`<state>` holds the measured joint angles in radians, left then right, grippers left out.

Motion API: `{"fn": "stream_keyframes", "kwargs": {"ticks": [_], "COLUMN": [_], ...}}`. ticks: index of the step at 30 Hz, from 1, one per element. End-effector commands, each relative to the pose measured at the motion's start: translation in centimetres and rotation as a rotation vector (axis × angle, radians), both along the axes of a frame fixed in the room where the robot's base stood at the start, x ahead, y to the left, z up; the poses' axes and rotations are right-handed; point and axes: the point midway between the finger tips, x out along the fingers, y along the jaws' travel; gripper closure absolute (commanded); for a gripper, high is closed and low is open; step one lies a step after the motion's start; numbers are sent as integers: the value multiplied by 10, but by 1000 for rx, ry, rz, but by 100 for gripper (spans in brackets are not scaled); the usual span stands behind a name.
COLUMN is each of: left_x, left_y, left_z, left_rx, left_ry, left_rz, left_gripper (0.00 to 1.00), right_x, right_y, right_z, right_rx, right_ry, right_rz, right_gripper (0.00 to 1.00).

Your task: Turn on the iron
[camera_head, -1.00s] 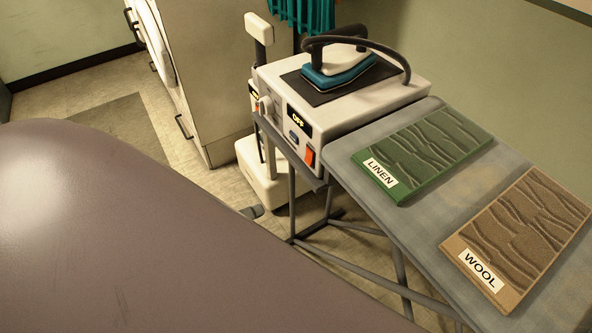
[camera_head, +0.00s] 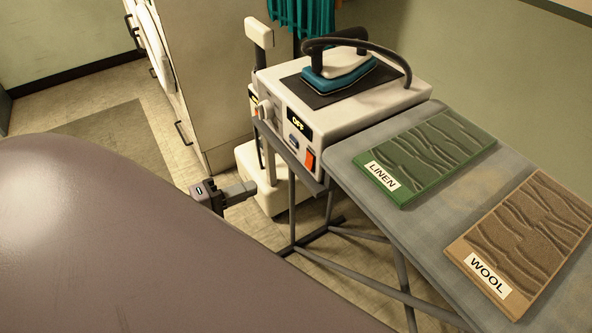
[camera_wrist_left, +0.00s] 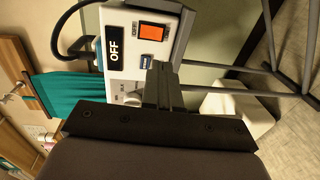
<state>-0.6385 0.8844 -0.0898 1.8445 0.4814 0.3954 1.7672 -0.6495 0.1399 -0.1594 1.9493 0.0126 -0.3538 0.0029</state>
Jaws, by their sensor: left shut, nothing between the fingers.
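The iron (camera_head: 340,72), teal and black, rests on a dark pad on top of a white station (camera_head: 345,112). My right gripper is out of view.
A grey board (camera_head: 350,160) on metal legs extends right of the station, bearing a green LINEN panel (camera_head: 440,150) and a brown WOOL panel (camera_head: 530,235). Floor is free further left.

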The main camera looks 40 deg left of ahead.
Motion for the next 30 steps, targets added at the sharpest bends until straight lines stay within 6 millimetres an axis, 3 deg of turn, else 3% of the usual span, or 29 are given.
{"fn": "stream_keyframes", "kwargs": {"ticks": [30], "left_x": [111], "left_y": [-46], "left_z": [-14], "left_rx": [0], "left_ry": [-2], "left_rz": [1], "left_gripper": [100], "right_x": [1], "right_y": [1], "right_z": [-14], "right_rx": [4], "right_ry": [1], "right_rz": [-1], "right_gripper": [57]}}
